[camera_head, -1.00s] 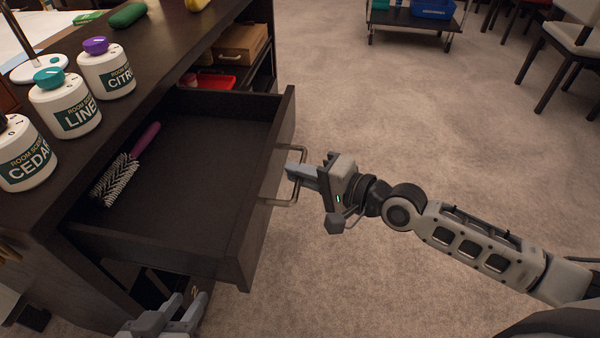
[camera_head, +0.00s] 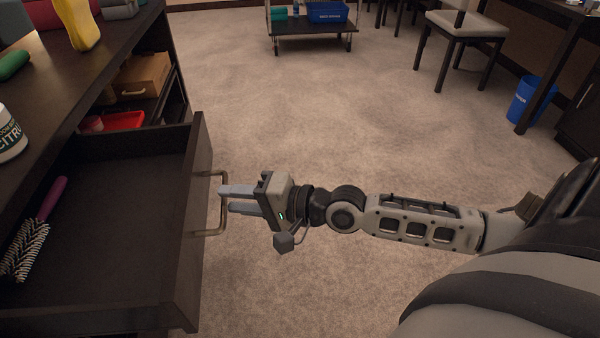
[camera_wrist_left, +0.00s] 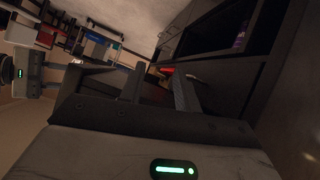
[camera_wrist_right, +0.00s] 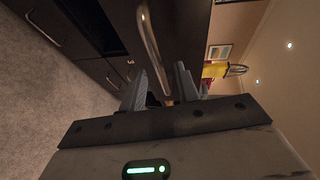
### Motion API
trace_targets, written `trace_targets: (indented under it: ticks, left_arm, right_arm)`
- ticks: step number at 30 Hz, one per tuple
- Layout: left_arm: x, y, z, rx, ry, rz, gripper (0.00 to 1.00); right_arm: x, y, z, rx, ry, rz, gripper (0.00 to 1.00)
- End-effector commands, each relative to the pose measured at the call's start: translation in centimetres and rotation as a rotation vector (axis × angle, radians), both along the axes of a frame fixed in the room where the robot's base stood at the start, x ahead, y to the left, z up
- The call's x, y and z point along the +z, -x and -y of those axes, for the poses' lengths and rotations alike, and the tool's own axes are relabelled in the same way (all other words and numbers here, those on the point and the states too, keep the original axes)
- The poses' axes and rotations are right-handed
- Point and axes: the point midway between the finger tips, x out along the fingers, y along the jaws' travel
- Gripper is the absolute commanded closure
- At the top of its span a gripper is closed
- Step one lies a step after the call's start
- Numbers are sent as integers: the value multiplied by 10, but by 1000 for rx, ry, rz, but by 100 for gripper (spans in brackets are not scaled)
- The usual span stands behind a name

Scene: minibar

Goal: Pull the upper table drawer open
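The upper table drawer (camera_head: 178,260) stands far out from the dark cabinet, its inside open to view. A hairbrush with a purple handle (camera_head: 48,210) lies in it at the left. The metal handle (camera_head: 223,225) is on the drawer's front. My right gripper (camera_head: 225,198) is at the handle with its fingers spread and nothing between them. In the right wrist view the handle (camera_wrist_right: 149,38) lies just beyond the fingertips; contact cannot be told. My left gripper (camera_wrist_left: 158,72) shows only in its wrist view, with its fingers apart.
The cabinet top (camera_head: 90,70) carries a yellow bottle (camera_head: 78,25) and a white scent jar (camera_head: 10,135).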

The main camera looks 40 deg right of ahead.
Motion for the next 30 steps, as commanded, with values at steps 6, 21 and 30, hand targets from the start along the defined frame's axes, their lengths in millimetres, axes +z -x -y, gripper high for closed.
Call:
trace_targets:
  ticks: [6,21,30]
  left_arm:
    - [0,0,-1,3,-5,-17,67]
    - [1,1,-12,18,-53,-91,67]
    - [1,9,-12,25,-46,-95,67]
  right_arm:
    - [7,39,30,4,10,-7,68]
    - [25,98,77,1,2,-3,68]
    - [24,103,80,0,0,0,68]
